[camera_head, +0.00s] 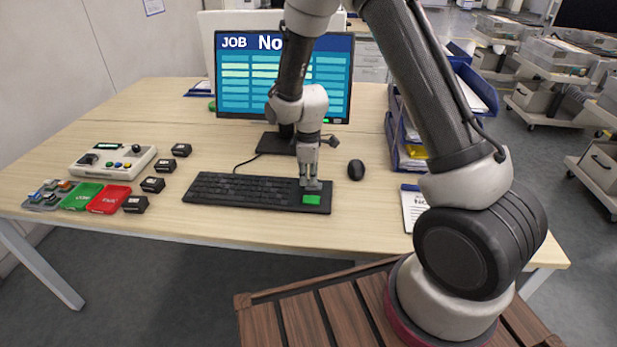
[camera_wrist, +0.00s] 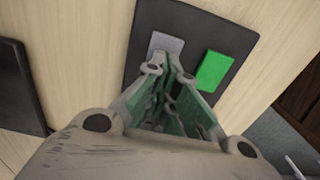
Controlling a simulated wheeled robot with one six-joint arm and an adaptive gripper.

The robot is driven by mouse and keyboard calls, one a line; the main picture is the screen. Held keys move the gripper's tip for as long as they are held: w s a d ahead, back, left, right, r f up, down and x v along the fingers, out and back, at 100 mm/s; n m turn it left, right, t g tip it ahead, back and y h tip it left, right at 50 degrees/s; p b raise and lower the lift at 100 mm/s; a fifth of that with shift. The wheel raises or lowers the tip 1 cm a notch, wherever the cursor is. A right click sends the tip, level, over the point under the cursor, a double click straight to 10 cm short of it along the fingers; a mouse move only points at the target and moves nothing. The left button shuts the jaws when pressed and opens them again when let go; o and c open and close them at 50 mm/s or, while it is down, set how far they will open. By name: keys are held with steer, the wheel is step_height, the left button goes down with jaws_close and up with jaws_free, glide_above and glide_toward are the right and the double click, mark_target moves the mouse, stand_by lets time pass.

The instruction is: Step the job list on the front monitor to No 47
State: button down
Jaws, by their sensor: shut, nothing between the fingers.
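The front monitor (camera_head: 235,75) stands upright at the back of the desk. Its blue screen reads "JOB No" above a list of pale rows; my arm hides the number. The black keyboard (camera_head: 240,190) lies in front of it, with a green key (camera_head: 312,200) at its right end. My gripper (camera_head: 311,186) is shut and empty, pointing down over that right end, just behind the green key. In the wrist view my fingertips (camera_wrist: 168,72) are at the near edge of a grey key (camera_wrist: 166,43), left of the green key (camera_wrist: 213,71). I cannot tell whether they touch it.
A black mouse (camera_head: 356,170) lies right of the keyboard. A blue tray rack (camera_head: 398,135) stands further right.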

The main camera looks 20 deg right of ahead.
mark_target(308, 185)
steer(key=shift+s+f, duration=0.2)
steer(key=shift+f, duration=0.65)
step_height(308, 185, up, 15)
steer(key=shift+w+f, duration=0.2)
steer(key=shift+w, duration=0.05)
stand_by(1.0)
